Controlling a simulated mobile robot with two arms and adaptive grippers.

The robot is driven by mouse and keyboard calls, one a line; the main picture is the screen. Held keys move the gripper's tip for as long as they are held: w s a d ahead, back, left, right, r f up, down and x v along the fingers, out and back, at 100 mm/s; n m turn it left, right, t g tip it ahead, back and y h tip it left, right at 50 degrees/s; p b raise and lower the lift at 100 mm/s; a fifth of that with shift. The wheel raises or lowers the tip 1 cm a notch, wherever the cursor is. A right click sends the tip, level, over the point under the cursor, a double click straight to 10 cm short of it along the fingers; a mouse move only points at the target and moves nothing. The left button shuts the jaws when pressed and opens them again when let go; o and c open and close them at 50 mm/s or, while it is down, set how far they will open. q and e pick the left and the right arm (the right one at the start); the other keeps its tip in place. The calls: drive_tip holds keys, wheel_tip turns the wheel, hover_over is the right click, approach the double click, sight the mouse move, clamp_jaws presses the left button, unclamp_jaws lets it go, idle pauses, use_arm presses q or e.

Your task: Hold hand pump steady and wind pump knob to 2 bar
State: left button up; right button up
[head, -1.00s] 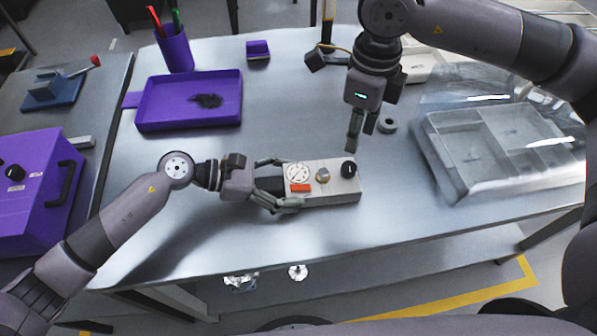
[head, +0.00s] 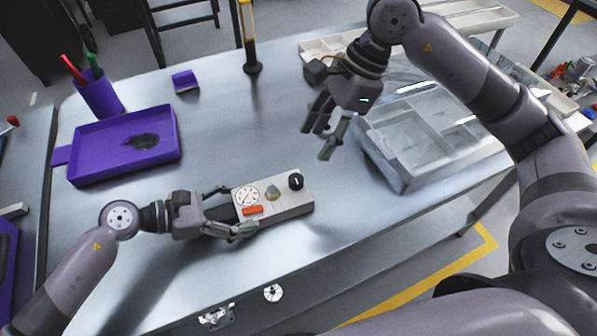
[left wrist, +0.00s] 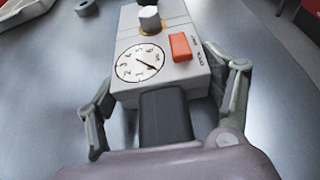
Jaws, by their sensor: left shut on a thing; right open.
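The hand pump (head: 290,205) is a light grey box lying on the metal table. Its top carries a round white dial, an orange-red button (head: 252,210), a brass-based knob (head: 272,193) and a black knob (head: 296,181) at the right end. My left gripper (head: 238,212) is shut on the pump's left end, one finger along each side. My right gripper (head: 322,128) is open and empty, raised beyond the pump, apart from the black knob.
A purple tray (head: 100,174) with a dark thing in it and a purple pen cup (head: 100,95) stand at the left. A clear compartment tray (head: 400,185) stands right of the pump. A thin post (head: 248,40) rises at the back. The table's front edge runs below the pump.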

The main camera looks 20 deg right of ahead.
sight(296, 179)
drive_tip(key=x, duration=1.1)
drive_tip(key=shift+f, duration=0.1)
clamp_jaws()
drive_tip(key=shift+m, duration=0.4)
